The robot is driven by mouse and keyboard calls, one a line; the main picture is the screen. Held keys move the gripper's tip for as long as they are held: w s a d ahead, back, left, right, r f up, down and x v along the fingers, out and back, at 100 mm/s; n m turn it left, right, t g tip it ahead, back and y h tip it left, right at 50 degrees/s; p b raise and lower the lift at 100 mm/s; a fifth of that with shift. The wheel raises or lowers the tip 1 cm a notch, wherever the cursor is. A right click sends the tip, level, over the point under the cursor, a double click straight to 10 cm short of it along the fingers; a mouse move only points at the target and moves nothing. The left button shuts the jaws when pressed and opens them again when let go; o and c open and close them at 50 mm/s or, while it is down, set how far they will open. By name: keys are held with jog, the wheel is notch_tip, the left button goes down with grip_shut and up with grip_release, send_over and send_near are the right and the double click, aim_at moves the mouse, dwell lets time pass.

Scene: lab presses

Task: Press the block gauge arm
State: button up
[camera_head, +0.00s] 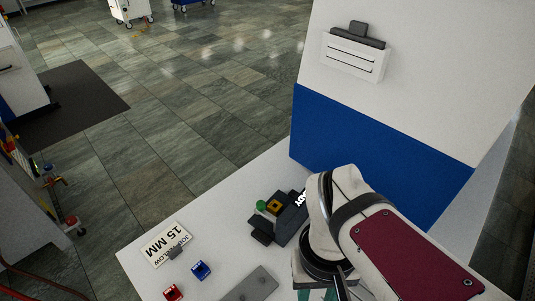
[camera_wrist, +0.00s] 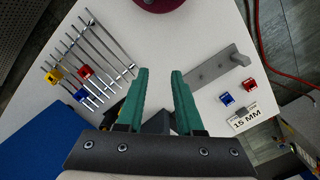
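My gripper (camera_wrist: 162,72) has two green fingers standing apart with nothing held between the tips. In the head view, green finger parts show at the bottom edge, right of and nearer than the gauge.
A sign reading 15 MM (camera_head: 167,244) lies beside a blue block (camera_head: 201,270) and a red block (camera_head: 173,292). A grey plate with a post (camera_wrist: 220,66) lies right of my fingers. A rod rack (camera_wrist: 90,60) with coloured blocks is at left. A blue and white wall (camera_head: 370,150) stands behind.

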aim_at(260, 210)
jog(key=w+a+n+h, duration=0.1)
jog(key=w+n, duration=0.2)
jog(key=w+a+f+n+h, duration=0.1)
jog(key=w+a+n, duration=0.1)
jog(key=w+n, duration=0.2)
jog(key=w+a+n+t+h, duration=0.1)
jog(key=w+n+h, duration=0.1)
jog(key=w+n, duration=0.1)
jog(key=shift+w+a+f+n, duration=0.15)
jog(key=shift+a+f+n, duration=0.1)
jog(key=shift+n, duration=0.45)
jog(key=c, duration=0.5)
jog(key=w+a+n, duration=0.1)
jog(key=w+a+f+n+t+h, duration=0.1)
jog(key=w+a+n, duration=0.1)
jog(key=w+a+n+t, duration=0.1)
jog(key=n, duration=0.1)
jog(key=shift+w+a+f, duration=0.15)
jog(key=shift+a+f, duration=0.15)
jog(key=shift+a, duration=0.05)
grip_shut()
jog(key=w+a+f+n+t, duration=0.2)
jog(key=a+n, duration=0.3)
jog(key=w+a+f+n+t+h, duration=0.1)
jog(key=w+a+f+n+t, duration=0.1)
jog(key=a+n, duration=0.3)
jog(key=shift+w+a, duration=0.2)
jog(key=shift+a, duration=0.4)
jog(key=shift+f, duration=0.1)
